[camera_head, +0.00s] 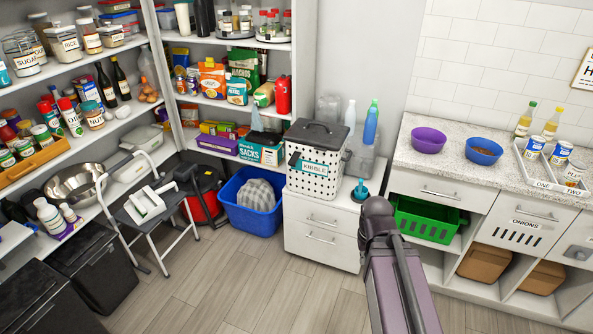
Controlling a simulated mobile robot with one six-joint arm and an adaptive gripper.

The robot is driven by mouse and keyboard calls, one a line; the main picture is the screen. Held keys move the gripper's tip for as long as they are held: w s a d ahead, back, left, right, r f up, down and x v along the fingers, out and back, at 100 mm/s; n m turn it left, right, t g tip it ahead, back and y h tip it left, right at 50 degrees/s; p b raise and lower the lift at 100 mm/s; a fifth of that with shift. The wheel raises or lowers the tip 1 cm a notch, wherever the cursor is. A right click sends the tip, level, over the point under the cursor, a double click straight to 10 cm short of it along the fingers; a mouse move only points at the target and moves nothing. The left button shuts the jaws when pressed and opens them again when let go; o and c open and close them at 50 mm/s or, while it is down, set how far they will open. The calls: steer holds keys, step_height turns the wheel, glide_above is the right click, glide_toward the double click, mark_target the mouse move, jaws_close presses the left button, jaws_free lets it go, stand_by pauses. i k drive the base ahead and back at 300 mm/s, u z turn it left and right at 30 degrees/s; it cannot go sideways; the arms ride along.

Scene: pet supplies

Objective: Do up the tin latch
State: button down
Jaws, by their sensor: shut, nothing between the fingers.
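The kibble tin (313,184) is a white box with black spots and a "KIBBLE" label. It stands upright on a white drawer cabinet. Its dark lid (318,134) with a handle lies on top and looks down on the rim. A small teal piece (294,160) at the left end of the label may be the latch; it is too small to tell whether it is fastened. My arm comes up from the bottom, right of the tin and apart from it in the picture. My gripper cannot be made out.
A teal object (361,190) stands on the cabinet (320,222) right of the tin. A blue basket (251,219) sits on the floor to its left, and a green basket (427,220) under the counter to its right. The floor in front is clear.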

mark_target(292, 161)
steer(key=u, duration=0.05)
steer(key=i, duration=1)
steer(key=z, duration=0.05)
